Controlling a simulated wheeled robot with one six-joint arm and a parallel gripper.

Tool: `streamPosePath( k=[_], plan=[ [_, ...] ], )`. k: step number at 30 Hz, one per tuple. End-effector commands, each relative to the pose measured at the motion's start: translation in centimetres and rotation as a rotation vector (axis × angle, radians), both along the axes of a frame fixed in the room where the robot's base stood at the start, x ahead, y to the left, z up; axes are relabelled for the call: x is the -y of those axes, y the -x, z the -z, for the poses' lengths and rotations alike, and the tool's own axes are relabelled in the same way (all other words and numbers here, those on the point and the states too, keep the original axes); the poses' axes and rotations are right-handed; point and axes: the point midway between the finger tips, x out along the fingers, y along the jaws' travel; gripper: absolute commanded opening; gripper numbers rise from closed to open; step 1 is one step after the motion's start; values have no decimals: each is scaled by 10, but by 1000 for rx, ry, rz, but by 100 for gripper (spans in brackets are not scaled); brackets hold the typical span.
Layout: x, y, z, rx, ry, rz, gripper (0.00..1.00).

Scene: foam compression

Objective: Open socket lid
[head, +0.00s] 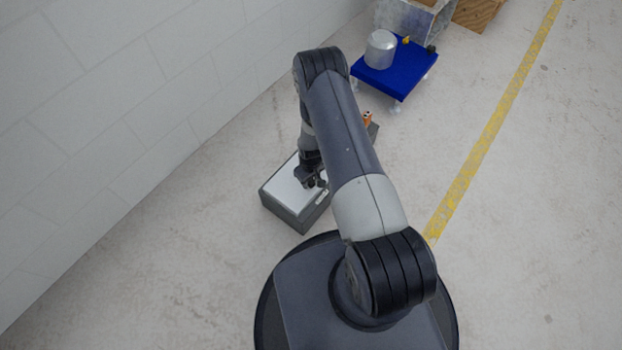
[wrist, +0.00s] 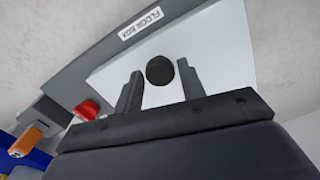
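A grey floor box (head: 310,222) with a pale flat lid (head: 284,190) sits on the floor by the wall. In the wrist view the lid (wrist: 225,50) looks white and carries a round black knob (wrist: 160,70). It lies flat and closed on the box. My gripper (head: 313,183) is over the right part of the lid. In the wrist view my gripper's fingers (wrist: 160,67) are apart, one on each side of the knob, with small gaps to it. How high the fingertips are above the lid I cannot tell.
A "FLOOR BOX" label (wrist: 140,25) is on the grey frame. A red button (wrist: 87,110) and an orange part (wrist: 25,141) are beside the box. A blue cart (head: 396,72) with a silver pot (head: 380,49) stands beyond my arm. Floor right of the yellow line is clear.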

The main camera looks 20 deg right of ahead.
Motion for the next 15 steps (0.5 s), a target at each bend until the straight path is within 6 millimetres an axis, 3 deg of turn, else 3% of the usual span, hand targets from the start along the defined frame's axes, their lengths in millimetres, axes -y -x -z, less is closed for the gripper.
streamPosePath(
  k=[13, 15],
  plan=[
    [0, 0, 0, 0, 0, 0, 1],
    [0, 0, 0, 0, 0, 0, 0]
  ],
)
